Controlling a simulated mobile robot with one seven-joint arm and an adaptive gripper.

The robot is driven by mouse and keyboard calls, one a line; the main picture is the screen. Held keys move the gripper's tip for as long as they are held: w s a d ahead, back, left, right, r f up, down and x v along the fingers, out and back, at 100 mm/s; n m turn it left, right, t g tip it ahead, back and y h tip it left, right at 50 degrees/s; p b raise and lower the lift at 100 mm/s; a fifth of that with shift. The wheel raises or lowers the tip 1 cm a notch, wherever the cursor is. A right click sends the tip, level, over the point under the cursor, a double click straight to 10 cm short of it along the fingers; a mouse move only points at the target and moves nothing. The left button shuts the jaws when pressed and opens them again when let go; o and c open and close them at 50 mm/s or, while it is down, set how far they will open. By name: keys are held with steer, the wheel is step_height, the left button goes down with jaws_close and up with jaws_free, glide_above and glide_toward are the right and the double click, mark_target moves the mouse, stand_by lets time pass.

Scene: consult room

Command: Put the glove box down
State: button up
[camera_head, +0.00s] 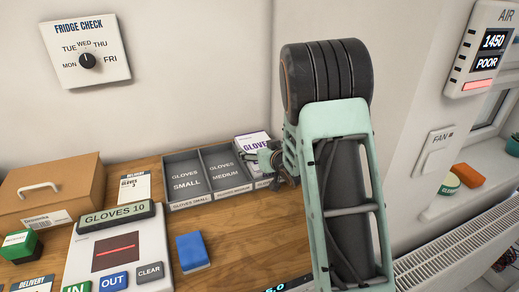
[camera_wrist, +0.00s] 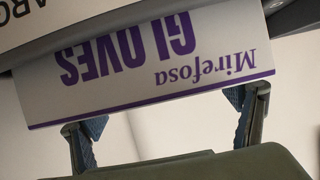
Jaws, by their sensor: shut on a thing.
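The glove box (camera_head: 252,142) is white with purple "GLOVES" lettering. In the head view it is at the right end of the grey divided tray (camera_head: 186,205), over or in the rightmost compartment; I cannot tell whether it rests on the floor of it. In the wrist view the glove box (camera_wrist: 150,68) fills the upper part, its "Mirefosa GLOVES" print upside down. My gripper (camera_head: 270,160) is shut on the box, and its fingers also show in the wrist view (camera_wrist: 165,125) at the box's lower edge. My arm hides the tray's right end.
A scanner pad (camera_head: 152,235) reading "GLOVES 10", a blue-topped sponge-like block (camera_head: 192,252) and a cardboard box with a handle (camera_head: 70,180) are on the wooden desk. A delivery card (camera_head: 133,184) stands left of the tray. A windowsill and radiator (camera_head: 450,245) are at the right.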

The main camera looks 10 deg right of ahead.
steer(key=shift+f, duration=0.15)
steer(key=o, duration=1.5)
steer(key=shift+o, duration=0.2)
steer(key=shift+r, duration=0.25)
steer(key=v, duration=1.2)
